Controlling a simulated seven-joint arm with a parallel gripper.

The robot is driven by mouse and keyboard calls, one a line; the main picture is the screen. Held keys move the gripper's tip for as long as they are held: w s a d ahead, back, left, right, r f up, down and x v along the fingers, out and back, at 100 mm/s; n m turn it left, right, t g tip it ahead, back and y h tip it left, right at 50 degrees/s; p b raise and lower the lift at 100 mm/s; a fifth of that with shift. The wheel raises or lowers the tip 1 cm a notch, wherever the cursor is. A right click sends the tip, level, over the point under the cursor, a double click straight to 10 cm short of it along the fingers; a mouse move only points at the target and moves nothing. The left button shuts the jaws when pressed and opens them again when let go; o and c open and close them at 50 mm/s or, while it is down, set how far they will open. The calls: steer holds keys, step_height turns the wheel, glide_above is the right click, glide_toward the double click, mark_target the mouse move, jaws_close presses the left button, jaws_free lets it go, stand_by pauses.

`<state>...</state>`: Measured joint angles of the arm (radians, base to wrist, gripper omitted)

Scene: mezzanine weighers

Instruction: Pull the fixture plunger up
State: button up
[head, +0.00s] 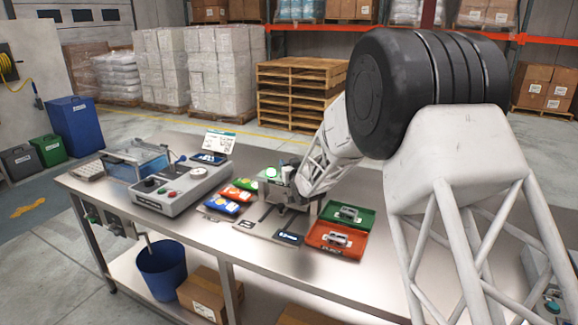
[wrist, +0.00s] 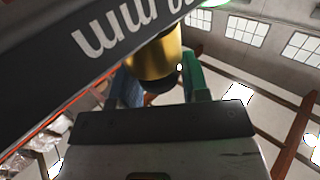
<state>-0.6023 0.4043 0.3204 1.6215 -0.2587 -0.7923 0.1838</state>
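The fixture (head: 268,217) stands on the workbench at mid-table, with a lit green lamp (head: 271,173) on it. My gripper (head: 292,186) is down at the fixture's right side, and the arm hides part of both. In the wrist view, a brass cylinder with a dark lower end (wrist: 155,60), which looks like part of the plunger, shows under a dark lettered bar (wrist: 90,45). A blue piece (wrist: 128,88) and a green piece (wrist: 205,80) flank it, perhaps my fingers. Whether they touch the plunger is not clear, nor is its height.
A green tray (head: 367,217) and an orange tray (head: 318,246), each holding a metal part, lie right of the fixture. The table's front edge is close to the fixture.

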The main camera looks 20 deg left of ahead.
jaws_close()
steer(key=shift+r, duration=3)
steer(key=shift+o, duration=0.5)
jaws_free()
steer(key=shift+r, duration=0.1)
steer(key=shift+o, duration=1.4)
steer(key=shift+f, duration=0.2)
steer(key=shift+s+d, duration=0.15)
steer(key=v, duration=0.7)
steer(key=shift+s+d+r, duration=0.1)
steer(key=shift+s+d, duration=0.05)
